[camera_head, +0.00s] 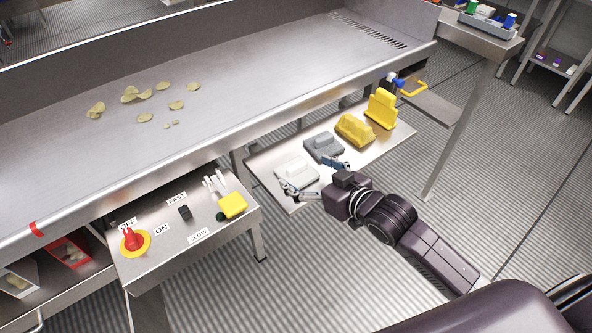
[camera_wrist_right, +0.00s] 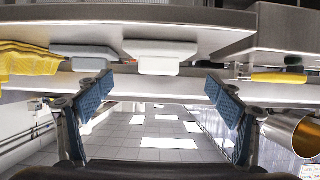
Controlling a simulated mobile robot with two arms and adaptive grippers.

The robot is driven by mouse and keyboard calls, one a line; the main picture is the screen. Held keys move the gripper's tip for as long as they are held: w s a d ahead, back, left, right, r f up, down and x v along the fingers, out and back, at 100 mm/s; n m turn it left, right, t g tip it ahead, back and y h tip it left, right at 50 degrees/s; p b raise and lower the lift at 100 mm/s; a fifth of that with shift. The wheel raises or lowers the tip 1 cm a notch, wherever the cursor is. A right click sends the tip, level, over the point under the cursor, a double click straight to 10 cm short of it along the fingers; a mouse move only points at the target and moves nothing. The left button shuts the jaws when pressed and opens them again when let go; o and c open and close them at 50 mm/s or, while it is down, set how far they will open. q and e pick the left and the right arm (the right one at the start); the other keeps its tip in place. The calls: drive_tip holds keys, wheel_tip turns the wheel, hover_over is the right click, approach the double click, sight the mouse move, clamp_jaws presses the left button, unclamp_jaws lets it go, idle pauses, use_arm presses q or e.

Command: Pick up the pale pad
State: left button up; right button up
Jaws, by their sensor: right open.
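The pale pad (camera_head: 297,171) is a white block with a raised top, lying on the low metal shelf at its near left end. In the right wrist view the pale pad (camera_wrist_right: 160,56) shows beyond and between the fingertips. My right gripper (camera_head: 313,178) is open at the shelf's near edge, one finger beside the pale pad and the other near the grey pad. In the wrist view my right gripper (camera_wrist_right: 160,86) has nothing between its blue fingertips. I cannot tell whether a finger touches the pad. My left gripper is not in view.
A grey pad (camera_head: 323,147) lies close to the pale one, then a yellow block (camera_head: 355,130) and a yellow scoop-like item (camera_head: 381,108). Left is a control panel (camera_head: 177,261) with a red knob. A long metal table (camera_head: 230,85) bearing several chips overhangs behind.

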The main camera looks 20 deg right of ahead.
sight(299, 170)
drive_tip(key=x, duration=0.2)
drive_tip(key=f+x, duration=0.1)
drive_tip(key=x, duration=0.1)
drive_tip(key=shift+w, duration=0.1)
drive_tip(key=shift+w+a+f, duration=0.1)
drive_tip(key=shift+w+f, duration=0.15)
drive_tip(key=shift+w, duration=0.1)
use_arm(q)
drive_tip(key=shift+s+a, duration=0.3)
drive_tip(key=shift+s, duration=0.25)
use_arm(e)
drive_tip(key=c, duration=1.2)
